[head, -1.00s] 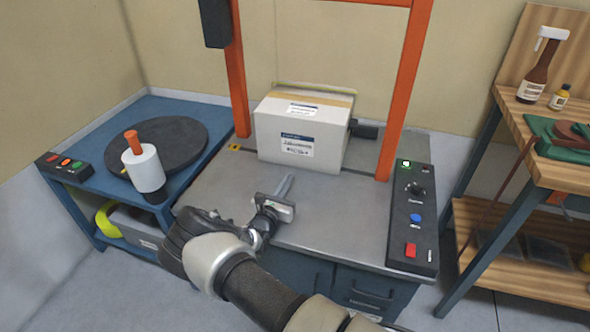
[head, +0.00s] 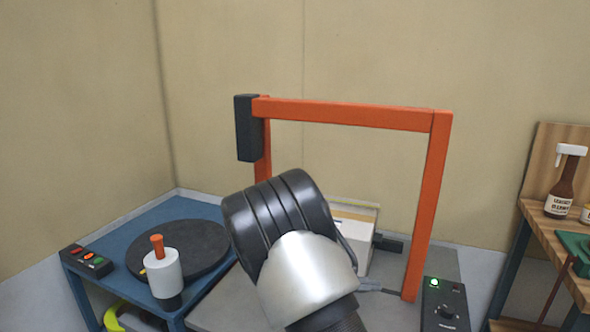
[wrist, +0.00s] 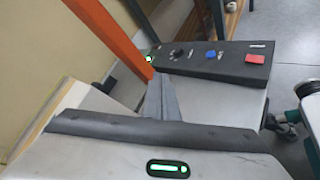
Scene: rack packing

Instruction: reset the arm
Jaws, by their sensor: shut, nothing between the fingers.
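My gripper (wrist: 164,98) shows in the wrist view with its grey fingers together and nothing between them. It points toward the control panel side of the machine. In the head view my raised arm hides most of the gripper; only a small grey part shows right of the arm, near the right post's foot. The white box (head: 355,250) stands on the machine's table under the orange frame, partly hidden behind my arm. Part of what looks like the box (wrist: 60,98) shows at the left of the wrist view, close to the gripper.
The orange frame (head: 345,114) arches over the table (head: 225,303). A control panel (head: 446,302) with a green light is at right. A blue stand (head: 120,235) with a black turntable (head: 195,246) is left. A wooden shelf with a spray bottle (head: 565,182) stands far right.

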